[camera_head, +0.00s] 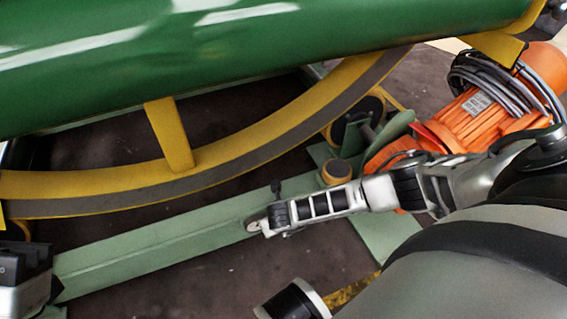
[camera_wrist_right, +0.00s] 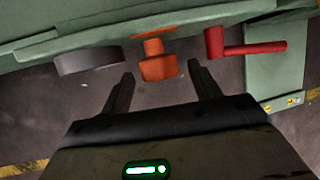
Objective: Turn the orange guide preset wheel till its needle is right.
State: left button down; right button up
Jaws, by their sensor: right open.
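An orange wheel (camera_wrist_right: 158,66) on a short stem hangs from the green beam in the right wrist view. My right gripper (camera_wrist_right: 161,82) is open there, with one finger on each side of the orange wheel and a visible gap to each. I cannot tell whether the wheel lies fully between the fingertips or just beyond them. In the head view my right gripper (camera_head: 256,223) is at the green beam (camera_head: 150,247), and the orange wheel is hidden. No needle or scale can be made out. My left gripper's fingers are not seen.
A red handle (camera_wrist_right: 250,48) is close right of the wheel and a dark grey disc (camera_wrist_right: 90,61) is to its left. In the head view, a green cylinder (camera_head: 240,50) and yellow curved rail (camera_head: 170,180) lie behind the beam. An orange motor (camera_head: 465,120) stands at right.

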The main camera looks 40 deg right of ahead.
jog(key=shift+w+f, duration=0.1)
jog(key=c, duration=1)
jog(key=shift+o, duration=0.2)
jog(key=shift+a, duration=0.1)
jog(key=shift+w+a+f+n+g+h, duration=0.15)
jog(key=shift+n+h, duration=0.1)
jog(key=shift+h, duration=0.8)
jog(key=shift+s+a+n+g+h, duration=0.1)
jog(key=shift+a+n+g+h, duration=0.1)
jog(key=shift+h, duration=0.8)
jog(key=shift+w+a+f+n+g+h, duration=0.15)
jog(key=shift+n+h, duration=0.1)
jog(key=shift+h, duration=0.8)
jog(key=shift+s+d, duration=0.1)
jog(key=shift+s, duration=0.05)
jog(key=o, duration=1)
jog(key=shift+c, duration=0.2)
